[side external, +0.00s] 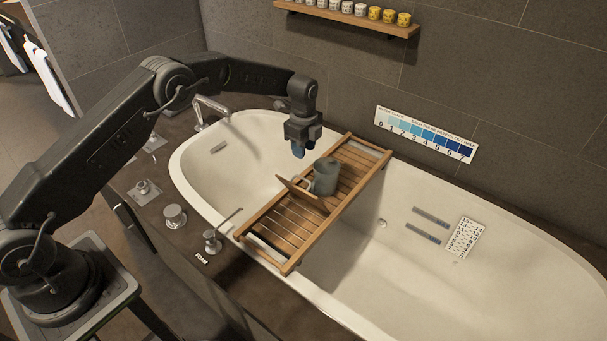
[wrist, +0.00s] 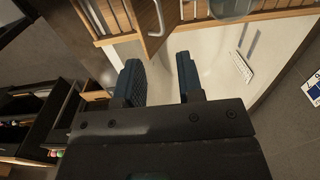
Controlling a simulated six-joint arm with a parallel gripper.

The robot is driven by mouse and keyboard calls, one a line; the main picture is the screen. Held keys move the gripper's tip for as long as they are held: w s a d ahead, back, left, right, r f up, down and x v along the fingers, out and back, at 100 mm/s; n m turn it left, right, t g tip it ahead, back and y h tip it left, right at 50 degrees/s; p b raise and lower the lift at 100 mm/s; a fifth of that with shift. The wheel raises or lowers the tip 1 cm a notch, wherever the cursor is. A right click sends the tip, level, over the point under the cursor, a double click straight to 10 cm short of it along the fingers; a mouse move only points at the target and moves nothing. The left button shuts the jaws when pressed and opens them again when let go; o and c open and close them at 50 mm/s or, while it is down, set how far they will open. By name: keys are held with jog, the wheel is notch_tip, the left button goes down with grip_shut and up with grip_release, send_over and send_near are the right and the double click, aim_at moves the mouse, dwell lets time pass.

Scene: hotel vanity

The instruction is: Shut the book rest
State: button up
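A slatted wooden bath tray (side external: 283,232) lies across the white tub. Its book rest (side external: 298,192) is a small wooden flap near the middle, tilted up from the slats. My gripper (side external: 298,151) hangs above the tub, just above and behind the flap, touching nothing. In the wrist view its two fingers (wrist: 162,80) are apart and empty.
Taps and knobs (side external: 174,216) stand on the near left rim. A shelf (side external: 350,17) with several small pots hangs on the back wall. A blue scale sign (side external: 425,134) is on the wall. Air above the tray's near end is clear.

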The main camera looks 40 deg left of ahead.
notch_tip(320, 180, down, 10)
jog(key=shift+f, duration=0.25)
jog(key=shift+c, duration=0.4)
grip_shut()
